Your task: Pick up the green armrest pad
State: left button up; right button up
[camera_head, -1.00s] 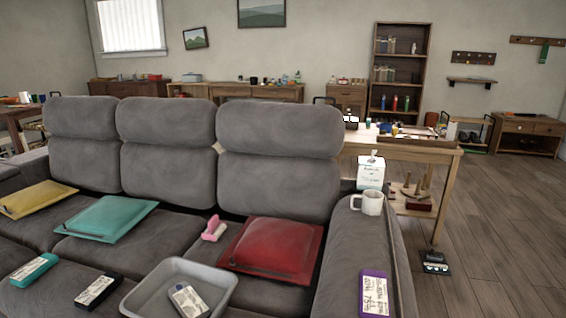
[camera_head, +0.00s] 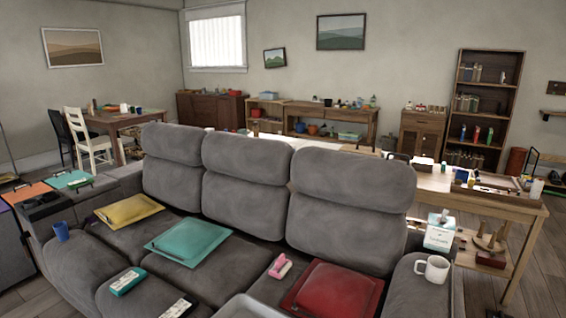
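A flat green-teal pad (camera_head: 68,179) with a dark handle lies at the far left, by the sofa's left armrest, next to an orange pad (camera_head: 30,193). A larger teal cushion-like pad (camera_head: 188,240) lies on the sofa's middle seat. I cannot tell for sure which of the two teal ones is the armrest pad. Neither of my grippers is in view.
The grey sofa (camera_head: 224,184) fills the foreground. A yellow pad (camera_head: 130,210), a red pad (camera_head: 335,292), a pink item (camera_head: 280,266) and a blue cup (camera_head: 61,231) rest on it. A white mug (camera_head: 433,269) stands on the right armrest. Floor shows at lower left.

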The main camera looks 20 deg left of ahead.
aim_at(72, 186)
jog(key=u, duration=1.8)
jog(key=i+j+u, duration=0.1)
jog(key=u, duration=0.8)
jog(key=i, duration=4.9)
jog(key=i+z, duration=0.3)
jog(key=i, duration=0.3)
jog(key=i+j+z, duration=0.3)
jog(key=i, duration=0.3)
